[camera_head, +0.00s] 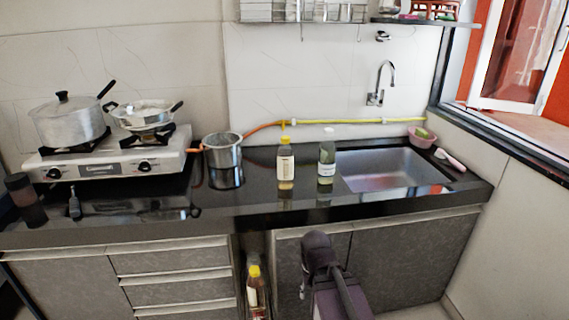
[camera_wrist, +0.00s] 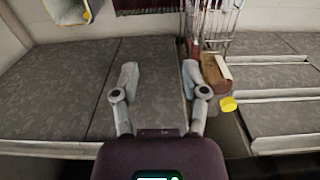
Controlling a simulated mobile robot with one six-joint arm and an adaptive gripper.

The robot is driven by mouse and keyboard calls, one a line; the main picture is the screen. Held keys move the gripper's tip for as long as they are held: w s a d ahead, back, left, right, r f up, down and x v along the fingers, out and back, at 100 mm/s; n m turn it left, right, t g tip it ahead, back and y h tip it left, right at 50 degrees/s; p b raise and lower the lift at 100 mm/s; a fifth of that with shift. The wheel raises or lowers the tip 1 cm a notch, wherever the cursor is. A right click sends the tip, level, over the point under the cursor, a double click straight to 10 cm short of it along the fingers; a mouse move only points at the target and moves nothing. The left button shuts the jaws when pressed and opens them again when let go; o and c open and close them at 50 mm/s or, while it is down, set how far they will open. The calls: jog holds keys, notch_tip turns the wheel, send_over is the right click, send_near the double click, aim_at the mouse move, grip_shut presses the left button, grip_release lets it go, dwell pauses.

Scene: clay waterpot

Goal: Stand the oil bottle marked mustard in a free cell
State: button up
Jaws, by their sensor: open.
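A bottle with a yellow cap (camera_head: 256,290) stands in the gap between the cabinets below the counter. It also shows in the wrist view (camera_wrist: 214,72), cap toward the bottom of the picture, right of my gripper. A second yellow-capped bottle (camera_head: 285,168) and a white-capped greenish bottle (camera_head: 327,165) stand upright on the counter left of the sink. The lettering is too small to read, so I cannot tell which is mustard. A wire rack (camera_wrist: 216,22) shows in the gap; its cells are unclear. My gripper (camera_wrist: 158,72) is open and empty before a cabinet front, apart from the bottle.
The black counter (camera_head: 255,205) has an overhanging front edge. A steel pot (camera_head: 224,165) stands between the stove (camera_head: 105,157) and the bottles. The sink (camera_head: 385,172) is at the right. Cabinet doors (camera_head: 400,255) and drawers (camera_head: 175,290) flank the gap.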

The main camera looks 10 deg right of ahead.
jog(key=shift+w, duration=0.5)
jog(key=o, duration=0.6)
jog(key=shift+w, duration=0.1)
jog(key=w+d+r+n+t+h, duration=0.35)
jog(key=w+n, duration=0.35)
jog(key=w, duration=0.3)
jog(key=w+d+r+n+t+h, duration=0.2)
jog(key=w+r+n+t+h, duration=0.25)
jog(key=w+n, duration=0.35)
jog(key=w+a+r+n+t+y, duration=0.1)
jog(key=w+a+r+n+t, duration=0.8)
jog(key=w+n, duration=0.4)
jog(key=a+r+n, duration=0.1)
jog(key=n, duration=0.3)
jog(key=shift+w+a+r+y, duration=0.3)
jog(key=shift+w+r+y, duration=0.1)
